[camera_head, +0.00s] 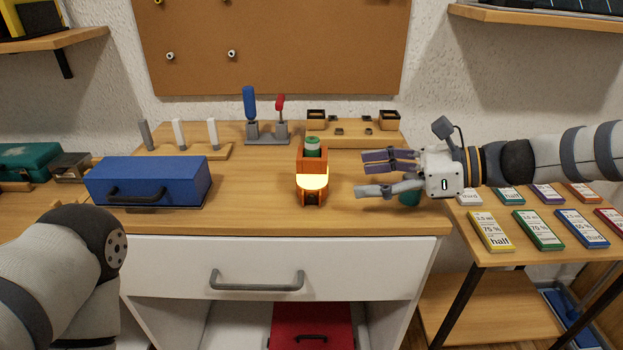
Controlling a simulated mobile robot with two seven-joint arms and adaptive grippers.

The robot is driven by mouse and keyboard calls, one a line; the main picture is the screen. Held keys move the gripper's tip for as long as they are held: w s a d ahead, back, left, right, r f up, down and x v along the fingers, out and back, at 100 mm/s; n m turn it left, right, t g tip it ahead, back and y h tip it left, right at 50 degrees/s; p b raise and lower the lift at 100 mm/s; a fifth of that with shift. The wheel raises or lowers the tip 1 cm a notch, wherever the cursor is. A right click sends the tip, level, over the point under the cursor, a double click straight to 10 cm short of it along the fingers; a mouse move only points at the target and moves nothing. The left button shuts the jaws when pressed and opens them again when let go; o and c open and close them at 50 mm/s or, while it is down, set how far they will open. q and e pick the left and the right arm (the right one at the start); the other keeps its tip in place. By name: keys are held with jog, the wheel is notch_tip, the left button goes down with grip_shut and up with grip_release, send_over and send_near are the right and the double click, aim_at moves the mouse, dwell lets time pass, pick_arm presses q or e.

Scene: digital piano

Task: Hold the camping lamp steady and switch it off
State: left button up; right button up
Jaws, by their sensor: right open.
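The camping lamp (312,172) stands upright near the front middle of the wooden tabletop. It has an orange body, a glowing yellow band at the front and a green round top. It is lit. My right gripper (364,174) is to the right of the lamp, with its open fingers pointing left toward it. A gap shows between the fingertips and the lamp, and nothing is between the fingers. My left arm shows at the lower left, but its gripper is out of the picture.
A blue box with a handle (150,181) stands left of the lamp. Behind are a stand with blue and red levers (267,132) and a wooden tray (352,137). A small dark green object (410,198) sits below my right gripper. Coloured cards (540,229) lie on the right table.

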aim_at(326, 183)
jog(key=shift+s+a, duration=0.1)
jog(key=shift+a, duration=0.1)
jog(key=b+x, duration=0.1)
jog(key=x, duration=0.3)
jog(key=b+x, duration=0.1)
jog(key=x, duration=0.3)
jog(key=shift+s+a+f, duration=0.1)
jog(key=shift+a+f, duration=0.05)
jog(key=shift+f, duration=0.15)
jog(key=shift+w+a+b, duration=0.2)
jog(key=shift+a+b, duration=0.15)
jog(key=shift+a, duration=0.25)
pick_arm(q)
jog(key=shift+g, duration=0.5)
jog(key=s+f, duration=0.3)
jog(key=shift+s, duration=0.2)
pick_arm(e)
jog(key=c, duration=0.5)
pick_arm(q)
grip_shut()
